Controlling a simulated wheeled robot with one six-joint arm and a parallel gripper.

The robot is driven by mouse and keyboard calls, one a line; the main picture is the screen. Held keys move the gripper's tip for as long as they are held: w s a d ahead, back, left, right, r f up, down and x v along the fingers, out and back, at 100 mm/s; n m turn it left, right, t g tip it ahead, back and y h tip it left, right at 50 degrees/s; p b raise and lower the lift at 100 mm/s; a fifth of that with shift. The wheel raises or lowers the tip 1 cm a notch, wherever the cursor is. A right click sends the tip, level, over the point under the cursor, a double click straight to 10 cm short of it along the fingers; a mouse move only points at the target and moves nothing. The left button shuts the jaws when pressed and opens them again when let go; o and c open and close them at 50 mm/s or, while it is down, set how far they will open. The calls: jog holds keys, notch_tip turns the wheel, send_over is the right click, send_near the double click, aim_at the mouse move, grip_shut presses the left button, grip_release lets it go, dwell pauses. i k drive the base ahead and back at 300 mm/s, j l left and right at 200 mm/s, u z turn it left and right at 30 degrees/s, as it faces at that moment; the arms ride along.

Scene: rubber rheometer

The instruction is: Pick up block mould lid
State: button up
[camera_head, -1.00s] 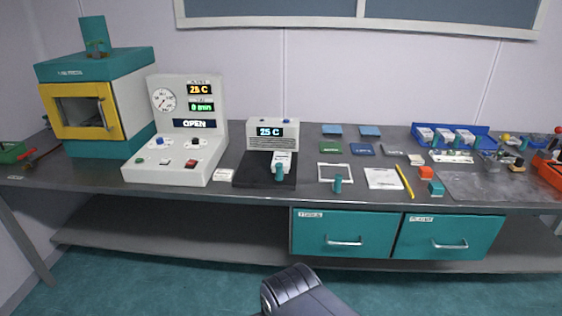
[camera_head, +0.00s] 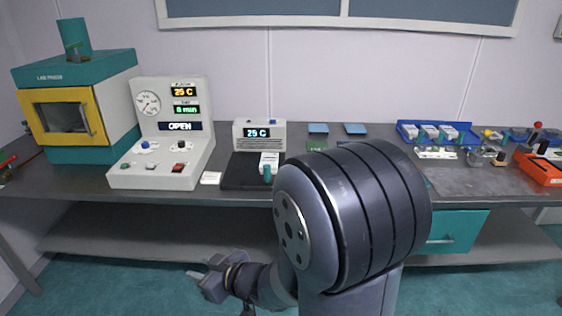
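I cannot tell for certain which thing is the block mould lid. A pale block with a teal knob (camera_head: 268,164) sits on the black plate (camera_head: 238,179) in front of the grey 25 C unit (camera_head: 258,144). More pale blocks with teal parts (camera_head: 429,132) stand in the blue tray (camera_head: 465,141) at the back right. My gripper (camera_head: 197,277) is low in front of the bench, below its top and pointing left, apart from everything on it. Its fingers are too small to tell whether they are open. My arm hides the middle of the bench.
The press (camera_head: 85,143) with a yellow-framed door and the control console (camera_head: 176,125) reading OPEN stand at the left. Two blue pads (camera_head: 318,128) lie at the back. An orange bin (camera_head: 543,168) is at the right edge. The lower shelf (camera_head: 150,232) runs under the bench.

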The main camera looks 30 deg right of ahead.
aim_at(266, 158)
jog(key=i+z, duration=0.1)
jog(key=z, duration=0.3)
jog(key=i+j+z, duration=0.1)
jog(key=z, duration=0.3)
jog(key=j+z, duration=0.15)
jog(key=z, duration=0.25)
jog(key=i+j+z, duration=0.1)
jog(key=z, duration=0.3)
jog(key=i+j+z, duration=0.25)
jog(key=j, duration=0.6)
jog(key=j+z, duration=0.2)
jog(key=j, duration=0.65)
